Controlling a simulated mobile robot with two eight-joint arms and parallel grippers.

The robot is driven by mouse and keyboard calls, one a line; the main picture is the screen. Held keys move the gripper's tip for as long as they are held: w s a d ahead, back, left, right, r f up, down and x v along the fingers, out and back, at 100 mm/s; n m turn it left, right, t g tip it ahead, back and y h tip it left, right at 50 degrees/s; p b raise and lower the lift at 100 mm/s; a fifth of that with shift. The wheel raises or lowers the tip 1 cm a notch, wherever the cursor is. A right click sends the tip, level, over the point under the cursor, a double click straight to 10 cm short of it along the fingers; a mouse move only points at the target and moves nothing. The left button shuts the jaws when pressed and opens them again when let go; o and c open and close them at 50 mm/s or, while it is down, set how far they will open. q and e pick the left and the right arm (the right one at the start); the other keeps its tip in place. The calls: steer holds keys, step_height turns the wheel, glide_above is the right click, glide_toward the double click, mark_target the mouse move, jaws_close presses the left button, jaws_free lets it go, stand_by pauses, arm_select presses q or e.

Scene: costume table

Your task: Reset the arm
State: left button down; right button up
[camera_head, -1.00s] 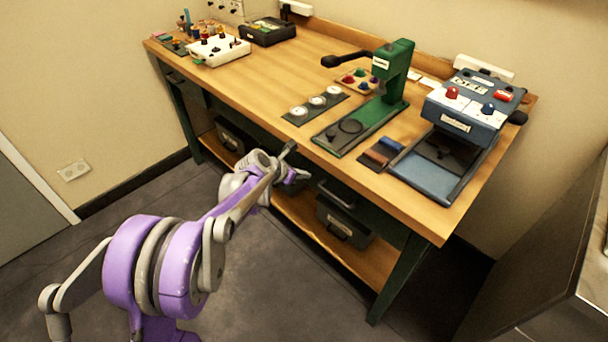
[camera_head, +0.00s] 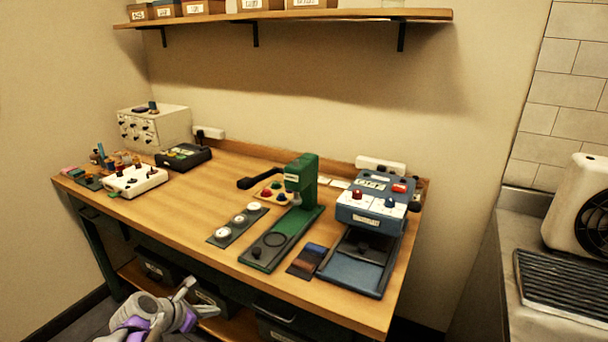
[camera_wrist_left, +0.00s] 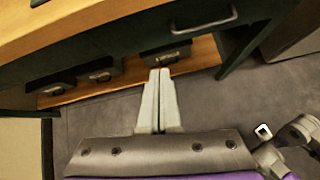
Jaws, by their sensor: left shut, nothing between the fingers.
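My left gripper (camera_head: 200,299) shows at the bottom left of the head view, below the front edge of the workbench (camera_head: 190,215). In the left wrist view its two grey fingers (camera_wrist_left: 160,73) lie together, with nothing between them. They point toward the lower shelf of the bench and touch nothing that I can see. Most of my left arm is outside the head view.
The bench holds a green press (camera_head: 302,180), a blue device (camera_head: 372,203) with a tray, white dials (camera_head: 238,220), a white box (camera_head: 135,181) and a black box (camera_head: 184,157). Dark bins (camera_wrist_left: 166,55) stand below. A wall shelf (camera_head: 290,15) hangs above. Grey floor (camera_wrist_left: 235,95) is open before the bench.

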arm_select(q)
steer(key=s+d+r+m+g+y+p, duration=0.1)
steer(key=s+d+r+m+p, duration=0.1)
steer(key=s+m, duration=0.6)
steer(key=s+d+r+m+g+y+p, duration=0.1)
steer(key=s+d+m+p, duration=0.3)
steer(key=s+m, duration=0.5)
steer(key=s+d+r+m+g+y+p, duration=0.1)
steer(key=s+d+r+m+p, duration=0.3)
steer(key=s+m, duration=0.5)
steer(key=m, duration=0.3)
steer(key=shift+y, duration=0.4)
